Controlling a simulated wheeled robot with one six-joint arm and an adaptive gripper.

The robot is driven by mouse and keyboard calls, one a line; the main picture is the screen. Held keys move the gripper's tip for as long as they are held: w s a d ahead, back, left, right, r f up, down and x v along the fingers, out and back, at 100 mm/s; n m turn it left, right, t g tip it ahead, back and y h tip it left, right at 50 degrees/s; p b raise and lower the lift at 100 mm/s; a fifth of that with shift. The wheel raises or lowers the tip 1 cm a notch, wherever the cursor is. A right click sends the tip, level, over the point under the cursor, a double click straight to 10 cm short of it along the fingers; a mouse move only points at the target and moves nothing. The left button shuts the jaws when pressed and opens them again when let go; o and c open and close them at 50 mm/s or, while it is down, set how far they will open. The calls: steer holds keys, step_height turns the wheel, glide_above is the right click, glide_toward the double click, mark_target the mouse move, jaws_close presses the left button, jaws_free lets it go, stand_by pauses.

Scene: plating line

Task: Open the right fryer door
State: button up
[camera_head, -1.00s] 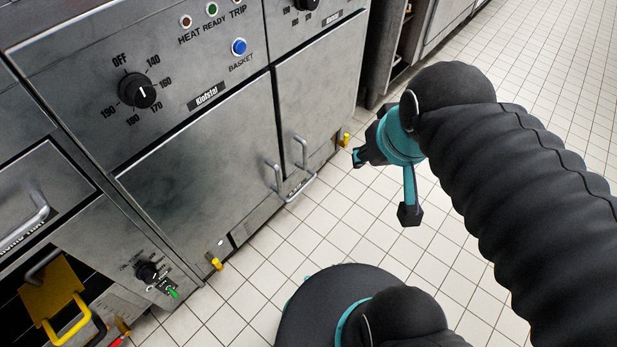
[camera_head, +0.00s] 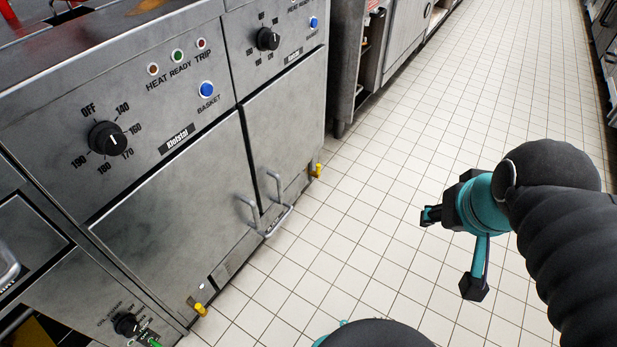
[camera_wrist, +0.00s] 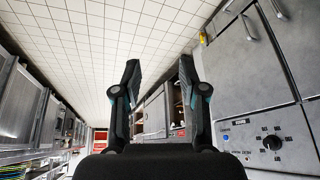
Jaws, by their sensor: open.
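The right fryer door (camera_head: 286,130) is a grey metal panel, shut, with a vertical bar handle (camera_head: 274,186) near its lower left edge. The left fryer door (camera_head: 165,225) is also shut, with its own handle (camera_head: 248,211) near its lower right edge, close to the other handle. My gripper (camera_head: 452,252) is open and empty over the tiled floor, to the right of both doors and apart from them. In the wrist view my gripper (camera_wrist: 160,76) shows its two fingers spread, with the right fryer door (camera_wrist: 243,68) off to the right.
The control panels above the doors carry a temperature knob (camera_head: 107,138) and a blue basket button (camera_head: 206,89). Yellow-capped fittings (camera_head: 201,309) stick out near the floor. A steel cabinet (camera_head: 400,45) stands beyond the fryers. The tiled aisle (camera_head: 440,110) is clear.

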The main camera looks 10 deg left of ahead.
steer(key=w+a+f+m+g+y+b, duration=0.1)
steer(key=w+a+f+m+g+y, duration=0.3)
steer(key=w+a+f+y, duration=0.35)
steer(key=w+a+f+m+g+y, duration=0.45)
steer(key=w+a+f, duration=0.3)
steer(key=a, duration=0.35)
steer(key=w+a+f+m+t+y, duration=0.2)
steer(key=w+a+f+m+y, duration=0.1)
steer(key=w+f+m, duration=0.3)
steer(key=m+t+y, duration=0.2)
steer(key=m+t, duration=0.3)
steer(key=m, duration=0.1)
glide_above(281, 200)
steer(key=f, duration=0.8)
steer(key=f+b, duration=0.1)
steer(key=f, duration=0.3)
steer(key=shift+w+a+f, duration=0.2)
steer(key=shift+w+f, duration=0.15)
steer(key=shift+w, duration=0.05)
steer(key=shift+c, duration=0.2)
jaws_close()
